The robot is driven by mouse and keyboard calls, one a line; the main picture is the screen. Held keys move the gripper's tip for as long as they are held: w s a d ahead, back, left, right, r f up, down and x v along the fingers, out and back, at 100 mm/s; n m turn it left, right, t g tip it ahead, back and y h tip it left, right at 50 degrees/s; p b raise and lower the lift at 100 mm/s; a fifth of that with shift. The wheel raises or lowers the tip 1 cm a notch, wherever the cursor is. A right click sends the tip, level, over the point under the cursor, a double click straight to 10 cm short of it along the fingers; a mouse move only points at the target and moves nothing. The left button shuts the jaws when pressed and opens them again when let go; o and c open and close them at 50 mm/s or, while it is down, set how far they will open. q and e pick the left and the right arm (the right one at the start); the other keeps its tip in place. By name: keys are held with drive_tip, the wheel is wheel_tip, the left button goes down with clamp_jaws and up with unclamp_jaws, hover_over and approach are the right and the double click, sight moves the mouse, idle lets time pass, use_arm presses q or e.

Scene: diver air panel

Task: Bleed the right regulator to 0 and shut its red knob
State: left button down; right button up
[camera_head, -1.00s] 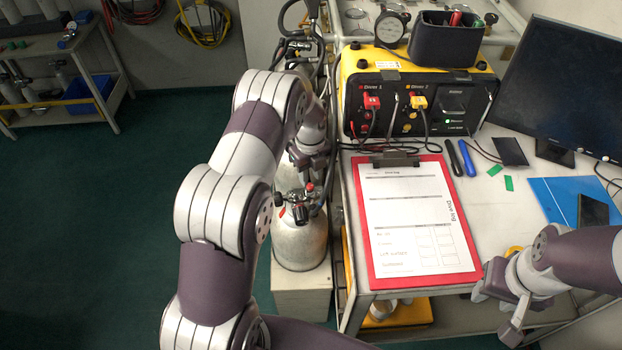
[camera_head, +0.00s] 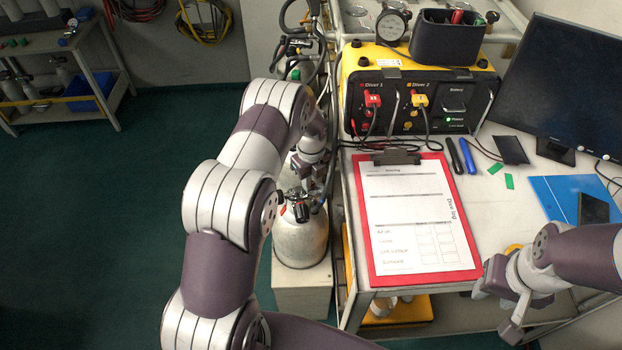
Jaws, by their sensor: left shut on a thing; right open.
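A silver gas cylinder (camera_head: 302,243) stands in front, left of the bench. A dark regulator (camera_head: 296,208) sits on its top, with a small red part (camera_head: 301,212) facing me. My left gripper (camera_head: 299,186) reaches down to the top of this regulator and is shut on a part of it. Exactly which part is hidden by the gripper and hoses. My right gripper (camera_head: 497,306) is open and empty at the bench's front edge, right of the clipboard.
Black hoses (camera_head: 323,95) run beside the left arm. The bench carries a yellow-and-black diver panel (camera_head: 420,95), a red clipboard (camera_head: 374,275), pens (camera_head: 467,157) and a monitor (camera_head: 565,85). The green floor (camera_head: 110,230) on the left is clear.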

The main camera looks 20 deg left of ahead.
use_arm(q)
drive_tip(key=n, duration=1)
drive_tip(key=shift+n+b, duration=0.3)
drive_tip(key=n, duration=0.5)
drive_tip(key=shift+w+r+n, duration=0.1)
drive_tip(key=shift+n, duration=0.2)
drive_tip(key=n, duration=0.4)
drive_tip(key=shift+n, duration=0.3)
drive_tip(key=c, duration=1.3)
unclamp_jaws()
drive_tip(key=shift+o, duration=0.2)
